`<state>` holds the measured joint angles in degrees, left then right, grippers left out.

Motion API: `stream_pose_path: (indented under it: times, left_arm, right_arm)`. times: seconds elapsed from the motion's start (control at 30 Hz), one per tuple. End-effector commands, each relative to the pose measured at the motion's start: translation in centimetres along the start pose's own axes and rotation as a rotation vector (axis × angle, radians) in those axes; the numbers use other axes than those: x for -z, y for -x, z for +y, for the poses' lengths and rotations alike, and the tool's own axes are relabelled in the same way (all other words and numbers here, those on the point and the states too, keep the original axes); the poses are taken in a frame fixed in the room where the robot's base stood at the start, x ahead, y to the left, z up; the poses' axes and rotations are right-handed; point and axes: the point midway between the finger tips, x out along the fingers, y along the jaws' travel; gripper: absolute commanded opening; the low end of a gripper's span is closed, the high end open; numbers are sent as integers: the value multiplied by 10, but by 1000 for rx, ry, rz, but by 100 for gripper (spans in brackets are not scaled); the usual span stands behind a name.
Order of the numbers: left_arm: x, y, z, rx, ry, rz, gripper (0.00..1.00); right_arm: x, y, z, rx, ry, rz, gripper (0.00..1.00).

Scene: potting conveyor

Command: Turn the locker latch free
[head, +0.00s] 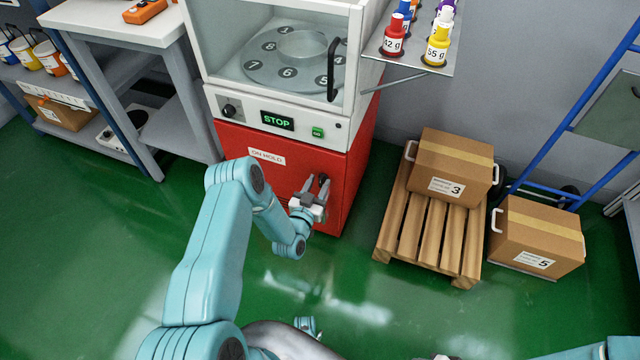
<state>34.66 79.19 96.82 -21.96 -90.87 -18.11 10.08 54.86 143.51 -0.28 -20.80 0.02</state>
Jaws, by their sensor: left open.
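The red locker (240,148) stands under the glass-fronted machine and bears an "ON HOLD" label (267,156). A small dark latch (323,178) shows near the right side of its front. My left gripper (316,186) is at the latch, with its fingers open and pointing at the locker front. The fingers partly hide the latch. I cannot tell whether they touch it or how far it is turned. My right gripper does not show.
A wooden pallet (395,222) with a carton marked 3 (455,150) stands to the right, beside a carton marked 5 (540,222). A shelf of bottles (410,52) juts out above. A workbench (115,22) stands left. Green floor in front is clear.

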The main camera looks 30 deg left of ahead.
Motion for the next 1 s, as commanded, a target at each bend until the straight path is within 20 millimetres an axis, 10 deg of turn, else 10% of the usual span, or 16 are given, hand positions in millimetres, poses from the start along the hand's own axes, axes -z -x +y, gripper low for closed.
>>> stream_pose_path:
  times: [0.43, 0.57, 1.0]
  left_arm:
    - [0, -15, 2, 2, 1, 0, 40]
    - [0, -15, 2, 2, 1, 0, 1]
    - [-1, -14, 4, 2, -76, -1, 0]
  right_arm:
    - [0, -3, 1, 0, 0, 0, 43]
    - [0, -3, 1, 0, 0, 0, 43]
    - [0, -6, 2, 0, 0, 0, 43]
